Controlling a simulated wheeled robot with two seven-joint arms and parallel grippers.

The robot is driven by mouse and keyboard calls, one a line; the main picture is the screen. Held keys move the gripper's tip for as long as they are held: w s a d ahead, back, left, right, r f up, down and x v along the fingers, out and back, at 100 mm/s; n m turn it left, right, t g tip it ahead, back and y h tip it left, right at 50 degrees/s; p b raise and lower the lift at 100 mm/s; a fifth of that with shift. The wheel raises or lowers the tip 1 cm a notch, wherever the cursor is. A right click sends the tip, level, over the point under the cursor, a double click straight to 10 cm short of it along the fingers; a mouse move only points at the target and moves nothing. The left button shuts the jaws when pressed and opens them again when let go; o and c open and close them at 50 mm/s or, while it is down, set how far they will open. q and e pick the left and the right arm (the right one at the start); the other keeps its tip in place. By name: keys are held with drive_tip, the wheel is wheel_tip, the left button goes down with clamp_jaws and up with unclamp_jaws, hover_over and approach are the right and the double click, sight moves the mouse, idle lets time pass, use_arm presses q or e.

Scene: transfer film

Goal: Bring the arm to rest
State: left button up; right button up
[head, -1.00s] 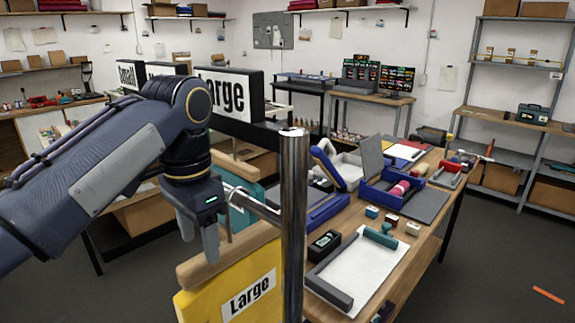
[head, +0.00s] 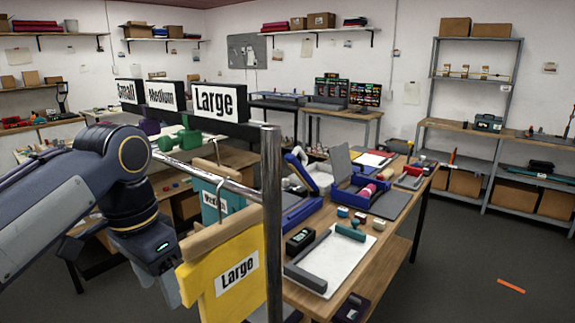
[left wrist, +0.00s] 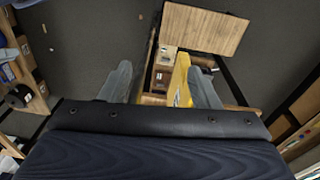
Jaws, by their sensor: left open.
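My left arm comes in from the left in the head view, and its gripper (head: 158,283) points down, open and with nothing held. It is just left of the yellow piece labelled Large (head: 236,270), which hangs from a metal rail (head: 225,181) by a wooden hanger. In the left wrist view my two grey fingers (left wrist: 162,86) are spread apart, and the yellow piece (left wrist: 180,82) shows beyond them, close to the right finger in the picture. My right gripper is out of both views.
A metal post (head: 272,220) stands right of the yellow piece. A teal piece (head: 212,200) hangs behind it, below Small, Medium and Large signs (head: 220,102). A wooden workbench (head: 325,300) with tools is at right. Shelving (head: 470,128) stands behind, with open floor at front right.

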use_arm(q)
drive_tip(key=s+a+f+n+t+h, duration=0.1)
drive_tip(key=s+f+n+t+h, duration=0.2)
drive_tip(key=s+f, duration=1.2)
wheel_tip(320, 180, down, 4)
drive_tip(key=n+t, duration=0.2)
drive_tip(key=n, duration=0.3)
drive_tip(key=shift+n, duration=0.3)
drive_tip(key=shift+s+a, duration=0.1)
drive_tip(key=shift+s, duration=0.05)
idle(0.8)
